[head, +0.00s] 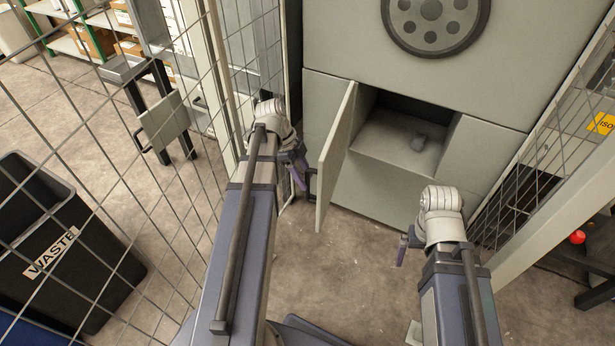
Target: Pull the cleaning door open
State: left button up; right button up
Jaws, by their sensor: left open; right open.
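The cleaning door (337,158) is a grey-green panel on the front of the large machine (400,200). It is hinged at its left side and stands swung well out toward me. A dark handle (311,182) sits on the door's outer face. My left gripper (300,175) is open at the left of the door, close to the handle; whether it touches is hard to tell. My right gripper (403,248) is open and empty, low in front of the machine, right of the door.
Wire mesh fencing (130,190) stands on the left, and another mesh panel (520,185) on the right. A black waste bin (60,240) is beyond the left fence. A red knob (577,237) is at the right. The floor between my arms is clear.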

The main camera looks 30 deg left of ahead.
pick_arm(q)
jog(key=p+v, duration=0.2)
jog(key=v, duration=0.1)
jog(key=shift+a+r, duration=0.15)
jog(key=shift+r, duration=0.15)
pick_arm(e)
notch_tip(320, 180, up, 3)
jog(key=shift+r, duration=0.15)
